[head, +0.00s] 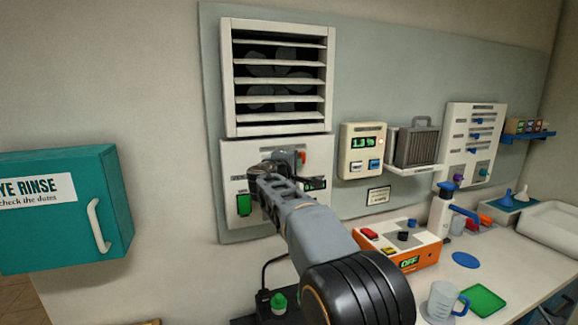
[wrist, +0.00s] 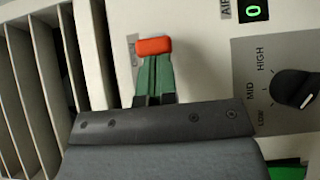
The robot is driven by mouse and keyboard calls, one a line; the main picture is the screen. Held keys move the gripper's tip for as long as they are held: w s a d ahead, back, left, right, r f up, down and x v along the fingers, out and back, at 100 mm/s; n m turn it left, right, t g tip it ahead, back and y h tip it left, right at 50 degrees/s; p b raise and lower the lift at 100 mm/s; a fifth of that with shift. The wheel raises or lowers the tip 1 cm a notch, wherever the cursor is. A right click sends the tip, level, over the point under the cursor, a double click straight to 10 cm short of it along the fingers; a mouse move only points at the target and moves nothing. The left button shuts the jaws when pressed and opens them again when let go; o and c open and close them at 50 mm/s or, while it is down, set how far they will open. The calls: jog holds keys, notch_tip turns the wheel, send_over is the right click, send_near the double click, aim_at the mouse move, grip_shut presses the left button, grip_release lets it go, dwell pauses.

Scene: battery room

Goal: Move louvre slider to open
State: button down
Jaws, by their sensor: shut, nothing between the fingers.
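The louvre (head: 278,78) is a pale framed vent high on the wall panel, with dark gaps between its slats and a fan behind. The slider's orange-red knob (head: 302,157) is on the white control panel (head: 232,160) below it. In the wrist view the knob (wrist: 155,46) sits just beyond my fingertips. My gripper (head: 288,161) is shut and empty, its green-padded fingers (wrist: 153,66) together beside the knob. I cannot tell whether they touch it. My gripper and arm hide much of the panel, and the slider's track is mostly hidden.
A black LOW-MID-HIGH dial (wrist: 294,88) and a green digit display (wrist: 256,10) are close to the fingers. A green button (head: 244,204) is at the panel's lower left. A meter (head: 362,150) hangs to the right. An orange-and-white box (head: 400,245) stands on the bench.

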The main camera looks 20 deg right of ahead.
jog(key=shift+d+r, duration=0.1)
jog(key=shift+r, duration=0.05)
jog(key=w+a+b+v, duration=0.2)
jog(key=b+v, duration=0.1)
jog(key=v, duration=1)
jog(key=shift+b, duration=0.35)
jog(key=shift+a, duration=0.1)
